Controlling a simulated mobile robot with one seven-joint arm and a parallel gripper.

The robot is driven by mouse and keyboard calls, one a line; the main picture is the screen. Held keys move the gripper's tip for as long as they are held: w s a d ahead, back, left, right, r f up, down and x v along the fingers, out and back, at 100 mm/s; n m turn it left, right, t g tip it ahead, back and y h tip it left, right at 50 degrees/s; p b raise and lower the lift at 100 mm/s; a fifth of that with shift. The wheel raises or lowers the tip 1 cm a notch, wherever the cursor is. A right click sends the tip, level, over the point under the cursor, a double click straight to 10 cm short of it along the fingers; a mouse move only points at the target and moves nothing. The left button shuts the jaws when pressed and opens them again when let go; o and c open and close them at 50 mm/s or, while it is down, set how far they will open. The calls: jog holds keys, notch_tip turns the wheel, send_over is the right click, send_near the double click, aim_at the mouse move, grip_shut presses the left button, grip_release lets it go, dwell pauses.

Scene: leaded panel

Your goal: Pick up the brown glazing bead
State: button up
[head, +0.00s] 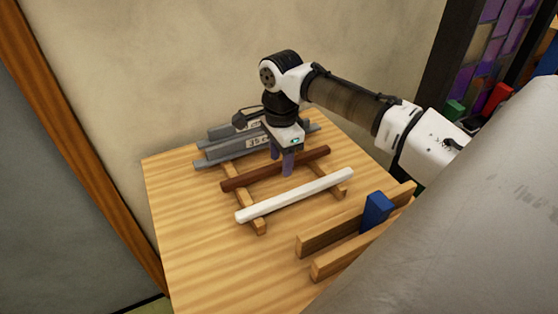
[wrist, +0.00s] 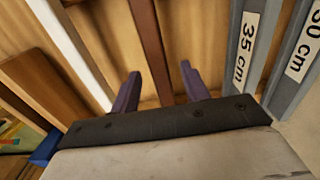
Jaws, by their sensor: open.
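The brown glazing bead (head: 248,178) lies across two light wooden supports on the table, between the white bar and the grey bars. In the wrist view the brown bead (wrist: 149,40) runs between my two purple fingers. My gripper (head: 281,165) is open and points down over the bead's middle, one finger on each side. The wrist view also shows my gripper (wrist: 160,70) with a gap between each finger and the bead. I cannot tell exactly how low the fingertips are against the bead.
A white bar (head: 295,195) lies on the same supports, nearer the front. Grey bars (head: 222,153) lie behind; their labels read 35 cm (wrist: 243,50) and 30 cm (wrist: 303,60) in the wrist view. A blue block (head: 376,211) stands between wooden rails (head: 320,236). The table's left front is clear.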

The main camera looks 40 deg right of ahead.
jog(key=shift+f, duration=0.3)
grip_shut()
